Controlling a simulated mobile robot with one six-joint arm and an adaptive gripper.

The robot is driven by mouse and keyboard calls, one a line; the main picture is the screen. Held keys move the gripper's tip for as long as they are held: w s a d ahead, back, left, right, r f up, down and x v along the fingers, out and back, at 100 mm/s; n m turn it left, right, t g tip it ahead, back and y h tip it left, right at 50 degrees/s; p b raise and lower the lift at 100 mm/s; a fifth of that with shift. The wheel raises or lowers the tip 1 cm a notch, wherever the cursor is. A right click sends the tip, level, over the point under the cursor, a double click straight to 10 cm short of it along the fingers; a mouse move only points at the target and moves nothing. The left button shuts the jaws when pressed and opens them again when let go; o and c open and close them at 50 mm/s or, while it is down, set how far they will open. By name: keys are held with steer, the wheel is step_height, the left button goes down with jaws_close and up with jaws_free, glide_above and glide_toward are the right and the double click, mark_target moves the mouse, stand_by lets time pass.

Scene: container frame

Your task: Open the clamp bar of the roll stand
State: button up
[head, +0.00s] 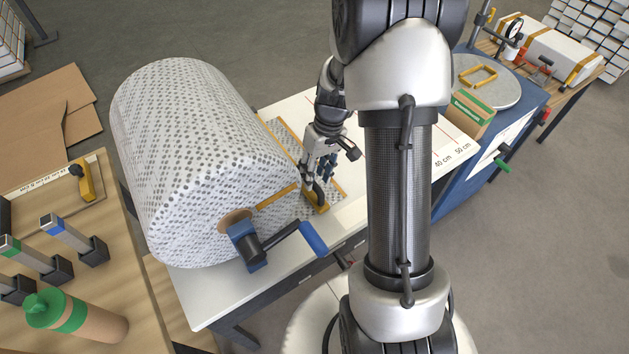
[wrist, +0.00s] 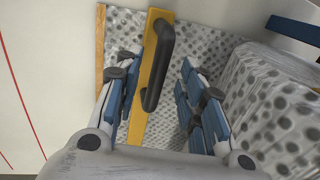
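The roll stand holds a large roll of bubble wrap (head: 200,150), with a blue crank (head: 312,238) at its near end. A sheet of wrap lies on the white table beside the roll. The yellow clamp bar (head: 322,208) lies across this sheet and carries a dark curved handle (head: 318,192). In the wrist view the clamp bar (wrist: 138,118) and its black handle (wrist: 151,98) show between my fingers. My gripper (head: 318,175) is open above the bar, its blue-padded fingers apart on either side of the handle. No contact with the handle is visible.
The roll stands close to my gripper on the right in the wrist view. A green-and-brown box (head: 466,112) and a grey turntable (head: 490,85) stand at the back right. Tools and a green-capped bottle (head: 75,315) occupy the left table. White tabletop is bare near the front.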

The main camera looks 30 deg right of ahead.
steer(key=shift+a+f, duration=0.2)
steer(key=shift+f, duration=0.8)
jaws_close()
